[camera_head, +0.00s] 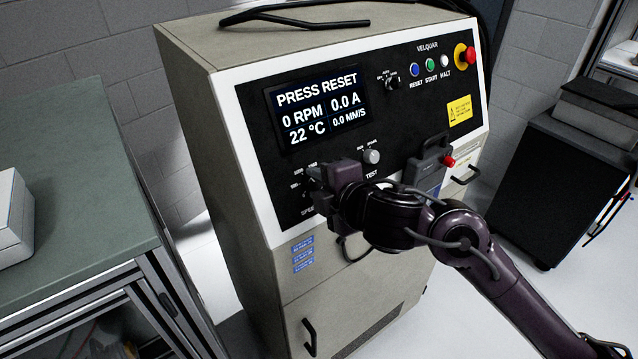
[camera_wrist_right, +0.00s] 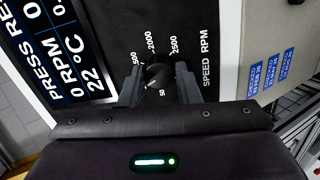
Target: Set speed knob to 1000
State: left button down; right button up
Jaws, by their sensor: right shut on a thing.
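The dark round speed knob (camera_wrist_right: 159,75) is in the right wrist view, on the black panel, with a "SPEED RPM" label beside it. Readable dial marks include 2000 and 2500; others are partly covered, and I cannot tell the exact setting. My right gripper (camera_wrist_right: 159,84) has one finger on each side of the knob and is shut on it. In the head view my right gripper (camera_head: 323,184) is at the panel's lower left and hides most of the knob. The display (camera_head: 318,110) reads "PRESS RESET", 0 RPM, 0.0 A, 22 °C and 0.0 MM/S. My left gripper is not in view.
The test knob (camera_head: 371,157) sits just right of my gripper. Blue reset (camera_head: 415,70), green start (camera_head: 430,64) and white halt (camera_head: 445,61) buttons and a red emergency stop (camera_head: 470,56) are at upper right. A green-topped bench (camera_head: 75,190) stands left.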

jog(key=o, duration=1)
jog(key=p+v, duration=0.1)
jog(key=v, duration=0.6)
jog(key=shift+s+d+r, duration=0.15)
jog(key=shift+s, duration=0.15)
